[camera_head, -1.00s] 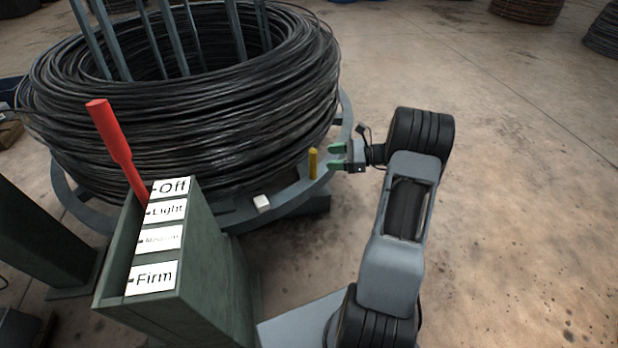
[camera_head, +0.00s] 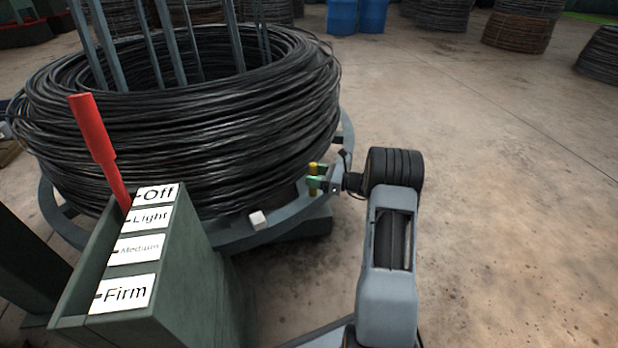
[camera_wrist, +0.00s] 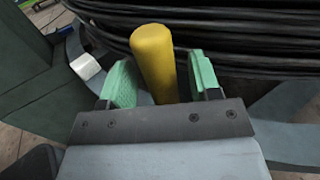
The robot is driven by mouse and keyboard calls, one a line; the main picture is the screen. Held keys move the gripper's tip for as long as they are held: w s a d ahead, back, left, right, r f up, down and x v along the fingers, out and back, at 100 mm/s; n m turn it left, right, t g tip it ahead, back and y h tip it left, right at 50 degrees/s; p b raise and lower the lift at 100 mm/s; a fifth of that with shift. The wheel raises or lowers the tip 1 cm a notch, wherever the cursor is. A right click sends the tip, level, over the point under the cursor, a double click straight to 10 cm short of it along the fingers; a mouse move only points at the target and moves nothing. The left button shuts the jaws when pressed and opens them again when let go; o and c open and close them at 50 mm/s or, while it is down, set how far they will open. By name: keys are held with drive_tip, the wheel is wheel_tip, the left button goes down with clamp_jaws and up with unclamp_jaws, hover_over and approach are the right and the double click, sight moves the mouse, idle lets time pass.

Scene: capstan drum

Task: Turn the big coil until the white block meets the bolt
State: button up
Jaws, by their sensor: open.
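The big coil (camera_head: 190,120) of black wire sits on a grey ring-shaped base (camera_head: 220,236). A white block (camera_head: 258,220) sits on the ring's near edge; it also shows at the left of the wrist view (camera_wrist: 84,66). An upright yellow peg (camera_wrist: 153,55) stands on the ring to the right of the block. My gripper (camera_head: 316,176) is open at the peg. In the wrist view, its green fingers (camera_wrist: 162,84) are on either side of the peg, with gaps visible. I cannot pick out a separate bolt for certain.
A dark green box (camera_head: 170,290) with a red lever (camera_head: 98,150) stands at the near left, labelled Off, Light, Medium and Firm; the lever is by Off. Blue barrels (camera_head: 357,15) and more coils (camera_head: 520,30) stand far back. The floor at right is clear.

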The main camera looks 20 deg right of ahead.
drive_tip(key=shift+x, duration=1.15)
clamp_jaws()
